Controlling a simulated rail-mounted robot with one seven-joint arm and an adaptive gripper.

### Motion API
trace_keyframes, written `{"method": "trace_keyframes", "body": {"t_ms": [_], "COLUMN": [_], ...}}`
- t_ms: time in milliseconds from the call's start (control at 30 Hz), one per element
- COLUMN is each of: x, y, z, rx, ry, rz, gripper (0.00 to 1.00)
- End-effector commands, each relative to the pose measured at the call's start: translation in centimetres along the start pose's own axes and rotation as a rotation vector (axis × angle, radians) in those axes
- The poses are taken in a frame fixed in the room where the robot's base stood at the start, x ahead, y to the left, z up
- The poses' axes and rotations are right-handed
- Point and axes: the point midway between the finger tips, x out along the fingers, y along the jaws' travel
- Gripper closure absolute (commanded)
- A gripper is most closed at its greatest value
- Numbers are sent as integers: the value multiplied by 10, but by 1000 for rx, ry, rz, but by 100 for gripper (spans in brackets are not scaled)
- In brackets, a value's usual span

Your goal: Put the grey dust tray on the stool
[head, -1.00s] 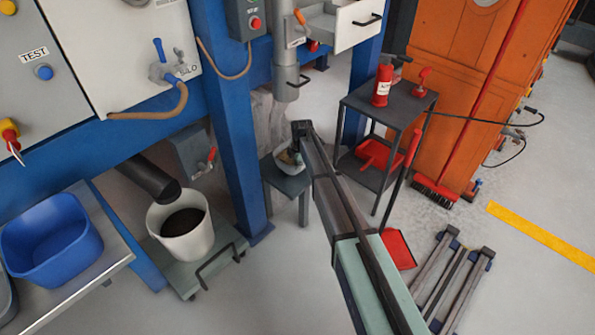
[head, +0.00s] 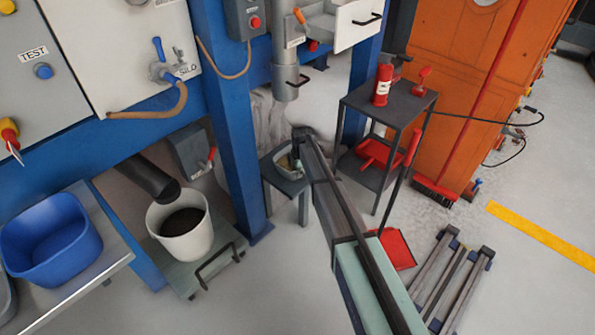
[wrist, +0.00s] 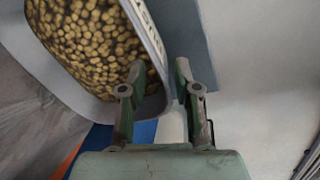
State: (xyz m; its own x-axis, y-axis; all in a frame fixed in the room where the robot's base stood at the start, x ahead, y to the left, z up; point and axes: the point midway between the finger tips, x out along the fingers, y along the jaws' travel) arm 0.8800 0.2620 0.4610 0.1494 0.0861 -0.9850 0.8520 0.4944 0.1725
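The grey dust tray (head: 286,161) is small and pale, and it shows on top of the small grey stool (head: 290,184) beside the blue post. In the wrist view the tray's pale rim (wrist: 152,40) runs at a slant, with brown-yellow pellets (wrist: 85,40) inside. My gripper (head: 297,148) reaches down at the tray's right side. The stool's top (wrist: 196,40) shows beyond the wall. I cannot tell whether the tray's underside rests fully on the stool.
A blue post (head: 236,130) stands just left of the stool, and a metal spout (head: 286,75) hangs above it. A dark shelf cart (head: 385,105) with a red extinguisher stands to the right. A white bucket (head: 187,238) stands at the left on a low platform.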

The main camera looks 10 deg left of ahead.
Motion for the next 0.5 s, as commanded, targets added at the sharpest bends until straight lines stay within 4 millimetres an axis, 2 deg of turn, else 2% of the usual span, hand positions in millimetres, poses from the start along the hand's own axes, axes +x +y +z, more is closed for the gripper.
{"method": "trace_keyframes", "body": {"t_ms": [167, 267, 500], "x": [-5, -14, -58], "y": [1, 0, -1], "z": [0, 0, 0], "rx": [0, 0, 0], "ry": [0, 0, 0], "rz": [1, 1, 2], "gripper": [69, 69, 69]}}
